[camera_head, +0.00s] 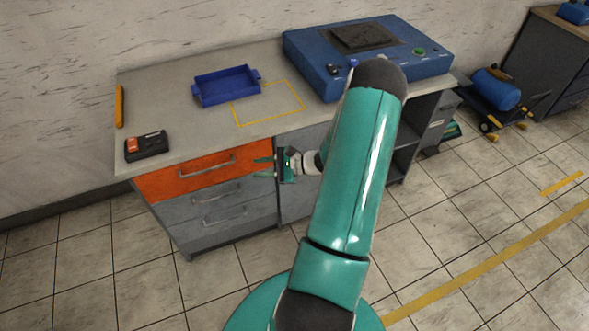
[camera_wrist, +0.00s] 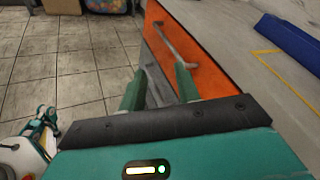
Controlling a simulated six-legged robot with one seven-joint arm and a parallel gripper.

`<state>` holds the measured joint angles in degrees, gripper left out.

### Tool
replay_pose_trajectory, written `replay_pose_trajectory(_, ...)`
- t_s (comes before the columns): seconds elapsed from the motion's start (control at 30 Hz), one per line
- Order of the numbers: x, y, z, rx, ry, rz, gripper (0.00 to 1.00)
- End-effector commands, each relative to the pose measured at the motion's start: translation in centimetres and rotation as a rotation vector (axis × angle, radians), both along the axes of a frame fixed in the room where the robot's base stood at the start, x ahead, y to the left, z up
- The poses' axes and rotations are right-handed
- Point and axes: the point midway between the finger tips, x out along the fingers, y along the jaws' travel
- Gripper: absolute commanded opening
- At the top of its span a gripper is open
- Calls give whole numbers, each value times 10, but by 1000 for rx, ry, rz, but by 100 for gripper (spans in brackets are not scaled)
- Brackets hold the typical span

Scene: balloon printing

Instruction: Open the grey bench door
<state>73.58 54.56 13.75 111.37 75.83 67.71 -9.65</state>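The grey bench door (camera_head: 294,207) is in the front of the workbench, right of the drawers, and looks closed. My arm hides its right part, and I cannot make out its handle. My gripper (camera_head: 264,167) is in front of the bench, near the boundary between the drawers and the door. Its two green fingers point left, apart, with nothing between them. In the wrist view the open fingers (camera_wrist: 160,85) show against the orange drawer (camera_wrist: 190,62) and a grey drawer below. I cannot tell whether they touch anything.
The bench top (camera_head: 190,130) holds a blue tray (camera_head: 226,86), a black and red device (camera_head: 147,146) and a blue machine (camera_head: 365,55). Grey drawers (camera_head: 210,200) lie under the orange one. An open shelf is to the right of the door. The tiled floor in front is clear.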

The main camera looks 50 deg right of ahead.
Motion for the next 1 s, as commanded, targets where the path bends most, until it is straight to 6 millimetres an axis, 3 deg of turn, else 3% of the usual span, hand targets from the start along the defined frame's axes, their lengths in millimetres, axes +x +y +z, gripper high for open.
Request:
replay_pose_trajectory(0.1,-21,-40,-44,139,-38,-211,32)
replay_pose_trajectory(0.3,-67,-96,-114,338,-115,-569,32)
replay_pose_trajectory(0.5,-110,-125,-169,475,-177,-844,32)
replay_pose_trajectory(0.6,-121,-131,-182,505,-192,-910,32)
replay_pose_trajectory(0.73,-120,-134,-187,516,-199,-935,32)
replay_pose_trajectory(1.0,-80,-147,-186,514,-198,-929,32)
